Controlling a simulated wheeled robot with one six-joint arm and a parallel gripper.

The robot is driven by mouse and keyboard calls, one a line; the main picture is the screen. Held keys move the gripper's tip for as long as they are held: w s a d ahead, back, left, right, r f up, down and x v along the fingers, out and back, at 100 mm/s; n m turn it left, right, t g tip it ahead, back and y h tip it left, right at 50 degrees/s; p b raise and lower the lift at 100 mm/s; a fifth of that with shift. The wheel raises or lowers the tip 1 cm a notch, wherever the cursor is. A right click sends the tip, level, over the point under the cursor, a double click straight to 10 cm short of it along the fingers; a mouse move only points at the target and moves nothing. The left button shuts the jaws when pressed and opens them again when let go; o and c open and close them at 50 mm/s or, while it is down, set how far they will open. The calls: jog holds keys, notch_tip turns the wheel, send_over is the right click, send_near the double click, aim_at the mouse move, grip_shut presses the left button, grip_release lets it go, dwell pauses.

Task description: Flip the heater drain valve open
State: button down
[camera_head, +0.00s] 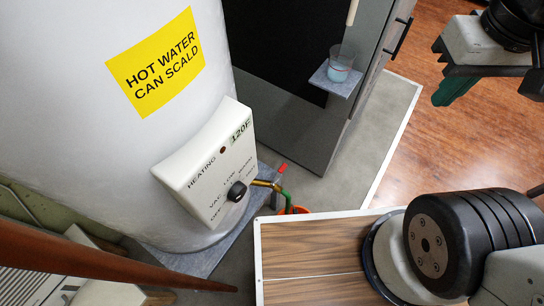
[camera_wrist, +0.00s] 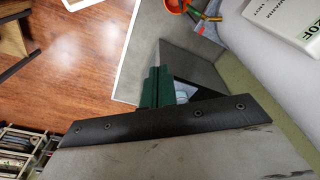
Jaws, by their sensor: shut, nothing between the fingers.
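The heater (camera_head: 70,100) is a large white tank at the left of the head view. Its control box (camera_head: 212,165) has a black knob and also shows in the wrist view (camera_wrist: 288,18). Low beside the box, the brass drain valve (camera_head: 264,183) carries a small red handle (camera_head: 282,168). The handle shows small at the top of the wrist view (camera_wrist: 200,28). A green hose (camera_head: 287,196) runs from the valve into an orange bucket (camera_head: 298,210). My gripper (camera_head: 452,92) is at the upper right, well apart from the valve. Its green fingers (camera_wrist: 157,88) are shut and empty.
A grey cabinet (camera_head: 295,130) stands behind the valve. Its small shelf (camera_head: 338,82) juts out and holds a clear cup (camera_head: 340,62) of bluish liquid. Grey floor (camera_head: 370,150) and wood floor (camera_head: 440,150) lie clear between cabinet and arm. A brown bar (camera_head: 100,262) crosses the lower left.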

jog(key=w+a+f+n+g+h, duration=0.1)
jog(key=w+a+f+n, duration=0.2)
jog(key=w+a+f, duration=0.55)
jog(key=w+a+f+n+g, duration=0.1)
jog(key=w+a+f+n, duration=0.15)
jog(key=w+f, duration=0.65)
jog(key=n+g+h, duration=0.1)
jog(key=n, duration=0.4)
send_near(279, 174)
jog(key=w+r, duration=0.2)
jog(key=w, duration=0.1)
jog(key=w+r, duration=0.1)
jog(key=shift+w+a, duration=0.25)
jog(key=shift+a, duration=0.1)
jog(key=shift+f, duration=0.15)
jog(key=x, duration=0.9)
jog(key=shift+d+f, duration=0.2)
jog(key=shift+f, duration=0.15)
